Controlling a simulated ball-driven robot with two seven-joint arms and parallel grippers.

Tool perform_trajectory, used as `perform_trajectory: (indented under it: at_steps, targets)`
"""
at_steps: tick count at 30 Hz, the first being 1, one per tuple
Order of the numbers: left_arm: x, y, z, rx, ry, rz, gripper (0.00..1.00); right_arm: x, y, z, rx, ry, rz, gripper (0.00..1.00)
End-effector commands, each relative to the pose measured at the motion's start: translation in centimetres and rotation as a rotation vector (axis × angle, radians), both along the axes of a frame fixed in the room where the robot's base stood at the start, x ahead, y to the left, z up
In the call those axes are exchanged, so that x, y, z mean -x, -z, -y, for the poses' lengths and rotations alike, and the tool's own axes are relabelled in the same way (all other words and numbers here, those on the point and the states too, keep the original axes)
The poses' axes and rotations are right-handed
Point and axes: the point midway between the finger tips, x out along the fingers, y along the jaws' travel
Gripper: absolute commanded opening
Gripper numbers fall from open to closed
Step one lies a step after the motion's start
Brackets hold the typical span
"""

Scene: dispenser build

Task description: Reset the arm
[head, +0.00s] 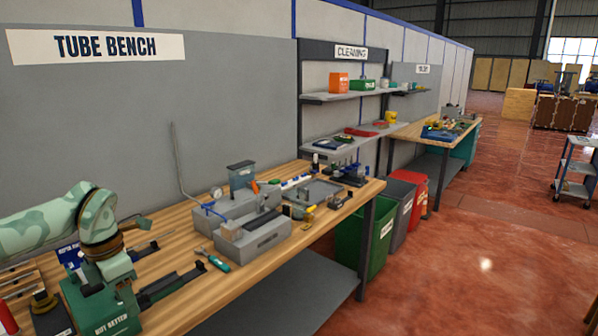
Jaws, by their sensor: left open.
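My left arm, pale green with a camouflage pattern, comes in from the left over the wooden tube bench (290,205). Its wrist bends down above the near left end of the bench. My left gripper (168,286) is open, with dark fingers low over the bench top, and I see nothing held in it. Whether the gripper touches the box or the bench I cannot tell. My right gripper is not in view.
A bent tube (180,165) rises at the back. Green (352,235), grey and red bins stand past the bench end. Open red floor (470,280) is at right.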

Motion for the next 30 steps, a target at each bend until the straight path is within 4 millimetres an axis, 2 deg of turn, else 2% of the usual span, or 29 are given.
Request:
perform_trajectory:
  at_steps: [8, 14, 17, 18, 20, 22, 23, 24, 26, 27, 30]
  targets:
    - [-0.8, 3.1, 4.5, 0.175, -0.012, -0.011, 0.45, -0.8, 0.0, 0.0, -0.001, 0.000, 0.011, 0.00]
    - [-1.3, 6.8, 10.4, 0.432, -0.084, -0.033, 0.45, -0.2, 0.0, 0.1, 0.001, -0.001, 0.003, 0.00]
    - [-1.6, 9.4, 14.5, 0.637, -0.192, -0.060, 0.45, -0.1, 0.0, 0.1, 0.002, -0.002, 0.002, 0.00]
    - [-1.8, 10.8, 16.5, 0.744, -0.271, -0.078, 0.45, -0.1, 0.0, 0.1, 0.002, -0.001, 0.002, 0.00]
    - [-2.1, 13.1, 19.0, 0.926, -0.446, -0.113, 0.45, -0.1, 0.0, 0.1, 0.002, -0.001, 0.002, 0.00]
    - [-2.4, 17.0, 20.6, 1.127, -0.741, -0.163, 0.45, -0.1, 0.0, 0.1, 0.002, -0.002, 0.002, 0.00]
    - [-2.4, 19.0, 20.6, 1.197, -0.893, -0.184, 0.45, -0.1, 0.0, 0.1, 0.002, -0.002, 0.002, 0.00]
    - [-2.1, 22.1, 20.0, 1.270, -1.106, -0.213, 0.45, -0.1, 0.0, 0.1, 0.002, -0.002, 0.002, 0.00]
    - [-1.2, 26.1, 18.6, 1.324, -1.374, -0.240, 0.45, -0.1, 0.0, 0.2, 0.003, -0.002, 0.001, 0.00]
    - [-0.2, 28.8, 17.6, 1.336, -1.533, -0.254, 0.45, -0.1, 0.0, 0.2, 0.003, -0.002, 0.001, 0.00]
    - [3.5, 35.0, 15.1, 1.315, -1.884, -0.279, 0.45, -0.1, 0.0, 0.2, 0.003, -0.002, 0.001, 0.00]
